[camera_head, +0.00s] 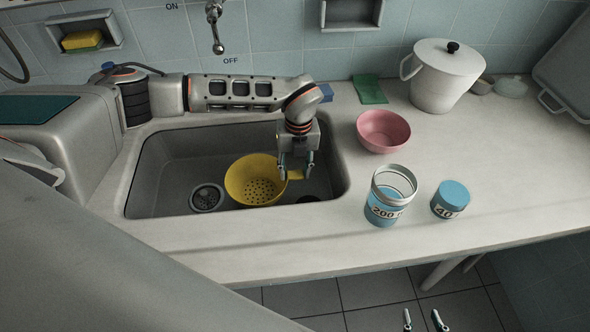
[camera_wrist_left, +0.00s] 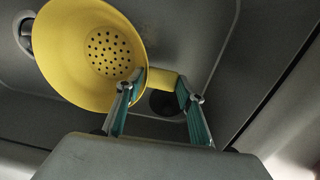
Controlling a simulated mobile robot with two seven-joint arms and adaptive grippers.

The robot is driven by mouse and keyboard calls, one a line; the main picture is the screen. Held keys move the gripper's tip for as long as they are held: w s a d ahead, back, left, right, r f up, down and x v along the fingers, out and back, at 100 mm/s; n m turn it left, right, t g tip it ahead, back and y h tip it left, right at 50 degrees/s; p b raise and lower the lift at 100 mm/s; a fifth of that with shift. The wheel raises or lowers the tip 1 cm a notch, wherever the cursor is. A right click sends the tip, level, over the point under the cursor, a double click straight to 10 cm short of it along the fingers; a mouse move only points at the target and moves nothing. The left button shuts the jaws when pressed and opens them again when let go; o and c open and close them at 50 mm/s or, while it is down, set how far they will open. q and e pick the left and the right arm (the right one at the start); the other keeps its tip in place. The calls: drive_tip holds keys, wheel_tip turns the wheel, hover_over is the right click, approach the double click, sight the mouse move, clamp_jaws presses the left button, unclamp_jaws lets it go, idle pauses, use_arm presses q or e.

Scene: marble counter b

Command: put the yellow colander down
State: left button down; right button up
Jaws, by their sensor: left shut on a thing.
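The yellow colander (camera_head: 250,178) is inside the sink basin, bowl opening upward, with round holes in its bottom. My left gripper (camera_head: 296,172) reaches down into the sink and is shut on the colander's short handle at its right side. In the left wrist view the colander (camera_wrist_left: 70,55) fills the upper left, and its handle sits between the fingers of the left gripper (camera_wrist_left: 160,90). I cannot tell whether its base touches the sink floor. My right gripper (camera_head: 424,320) shows only as two separated fingertips over the floor, empty and open.
The grey sink (camera_head: 165,165) has a drain (camera_head: 207,197) left of the colander.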

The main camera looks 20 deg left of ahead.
use_arm(q)
drive_tip(key=shift+f, duration=0.1)
drive_tip(key=c, duration=1.3)
unclamp_jaws()
drive_tip(key=r, duration=0.8)
drive_tip(key=r+p, duration=0.1)
drive_tip(key=r, duration=0.3)
drive_tip(key=shift+w+d+r, duration=0.1)
drive_tip(key=shift+w+d, duration=0.05)
drive_tip(key=shift+d, duration=0.1)
